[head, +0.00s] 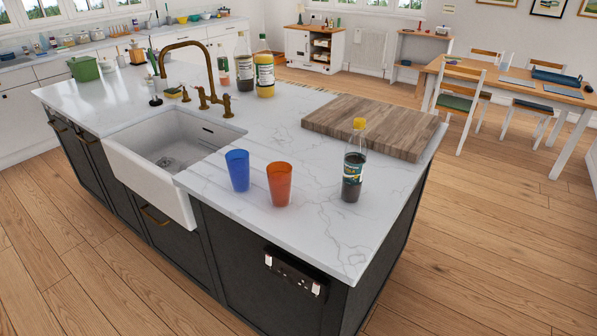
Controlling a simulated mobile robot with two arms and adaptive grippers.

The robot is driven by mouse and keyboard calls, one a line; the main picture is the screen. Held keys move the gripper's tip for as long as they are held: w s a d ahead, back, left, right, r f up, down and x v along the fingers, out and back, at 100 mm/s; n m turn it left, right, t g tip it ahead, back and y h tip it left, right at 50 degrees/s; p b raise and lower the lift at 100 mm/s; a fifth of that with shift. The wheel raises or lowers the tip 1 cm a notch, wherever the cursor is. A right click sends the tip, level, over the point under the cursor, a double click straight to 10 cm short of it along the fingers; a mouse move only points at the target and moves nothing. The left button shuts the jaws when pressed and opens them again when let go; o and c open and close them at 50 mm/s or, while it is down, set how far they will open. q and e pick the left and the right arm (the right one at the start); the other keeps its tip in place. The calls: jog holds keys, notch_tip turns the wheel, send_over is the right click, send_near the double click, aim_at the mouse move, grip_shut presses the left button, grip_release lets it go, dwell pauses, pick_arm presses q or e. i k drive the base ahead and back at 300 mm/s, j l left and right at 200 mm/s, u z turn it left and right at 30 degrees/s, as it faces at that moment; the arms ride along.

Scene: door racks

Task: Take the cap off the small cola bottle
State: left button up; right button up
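A small bottle (352,177) stands upright near the right end of the island's white marble top. It holds dark liquid and has a dark teal label, too small to read. A yellow cap (359,124) sits on top of its neck. Neither of my grippers is in view.
A blue cup (238,170) and an orange cup (279,184) stand left of the bottle. A wooden board (375,122) lies behind it. The sink (170,140), brass faucet (205,95) and two larger bottles (265,72) (243,65) are farther left. The front right corner is clear.

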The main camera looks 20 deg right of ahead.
aim_at(356, 151)
jog(key=l+u, duration=1.05)
jog(key=u, duration=0.15)
jog(key=k+l+u, duration=0.15)
jog(key=u, duration=0.3)
jog(key=k+l+u, duration=0.2)
jog(key=l+u, duration=0.2)
